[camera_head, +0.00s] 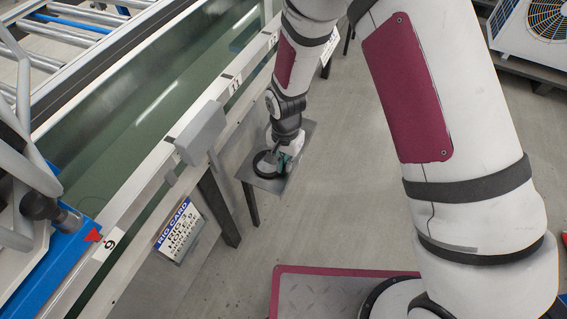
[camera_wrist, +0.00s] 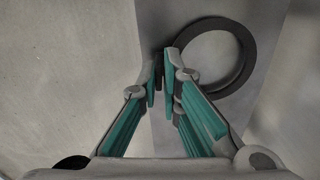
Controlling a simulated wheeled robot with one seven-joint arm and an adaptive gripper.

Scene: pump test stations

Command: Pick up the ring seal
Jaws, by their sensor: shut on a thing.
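The ring seal (camera_wrist: 247,62) is a black ring, seen in the wrist view at the upper right, lying over a grey metal plate. The fingertips of my gripper (camera_wrist: 165,78) are closed on the ring's left side, with teal pads on both fingers. In the head view the ring seal (camera_head: 262,164) shows as a dark ring over the small side table (camera_head: 270,184), and my gripper (camera_head: 284,160) is at its right side. I cannot tell whether the ring touches the plate. Part of the ring is hidden behind the fingers.
A long green conveyor (camera_head: 130,130) with a pale rail runs along the left. A grey box (camera_head: 200,132) and a hanging card (camera_head: 179,231) are on its near side. The floor right of the small table is clear. A fan unit (camera_head: 530,30) stands at the upper right.

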